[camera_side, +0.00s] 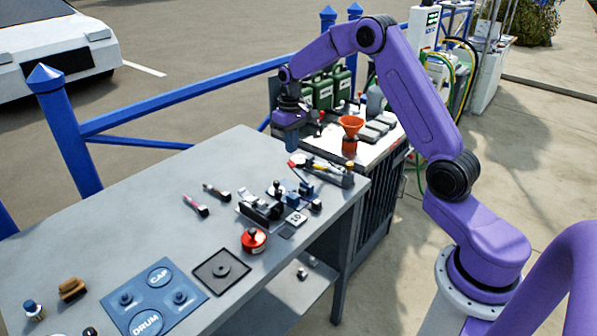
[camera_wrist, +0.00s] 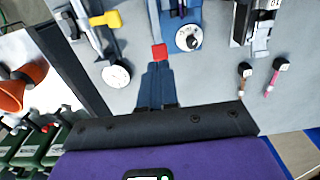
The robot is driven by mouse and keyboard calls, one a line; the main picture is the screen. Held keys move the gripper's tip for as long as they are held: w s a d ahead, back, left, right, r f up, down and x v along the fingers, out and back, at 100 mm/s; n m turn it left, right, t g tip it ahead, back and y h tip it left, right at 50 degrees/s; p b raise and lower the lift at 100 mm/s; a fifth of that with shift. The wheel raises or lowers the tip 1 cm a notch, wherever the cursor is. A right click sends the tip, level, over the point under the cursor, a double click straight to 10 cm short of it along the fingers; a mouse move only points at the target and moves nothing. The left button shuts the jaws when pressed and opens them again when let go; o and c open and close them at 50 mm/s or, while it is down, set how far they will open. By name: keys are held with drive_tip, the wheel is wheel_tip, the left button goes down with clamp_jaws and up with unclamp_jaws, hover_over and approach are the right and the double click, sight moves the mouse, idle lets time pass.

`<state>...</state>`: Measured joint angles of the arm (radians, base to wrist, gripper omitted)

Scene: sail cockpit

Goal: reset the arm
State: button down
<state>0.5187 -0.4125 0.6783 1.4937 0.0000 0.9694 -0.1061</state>
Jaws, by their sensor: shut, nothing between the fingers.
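My gripper (camera_side: 288,124) hangs at the end of my purple arm, over the far right end of the grey workbench (camera_side: 150,205). In the wrist view my gripper (camera_wrist: 159,70) shows two dark blue-grey fingers close together, with nothing between them. A red patch shows at their tips; I cannot tell whether it belongs to the fingers or lies beyond.
A caliper-like tool (camera_side: 328,172), a fixture (camera_side: 262,206) and two brushes (camera_side: 216,192) lie on the bench. A red tin (camera_side: 253,240) stands near the front edge. An orange funnel (camera_side: 350,125) and green cans (camera_side: 322,92) stand beyond. The bench's left back is clear.

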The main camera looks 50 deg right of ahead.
idle(0.5)
drive_tip(key=s+a+r+n, duration=0.3)
drive_tip(key=s+a, duration=0.5)
drive_tip(key=a, duration=0.1)
drive_tip(key=s+a+r+n, duration=0.3)
drive_tip(key=s+a+r, duration=0.1)
drive_tip(key=s+a, duration=0.5)
drive_tip(key=s+d+n, duration=0.1)
drive_tip(key=s+n, duration=0.5)
drive_tip(key=s, duration=1.6)
drive_tip(key=shift+d+n, duration=0.2)
drive_tip(key=shift+n, duration=0.1)
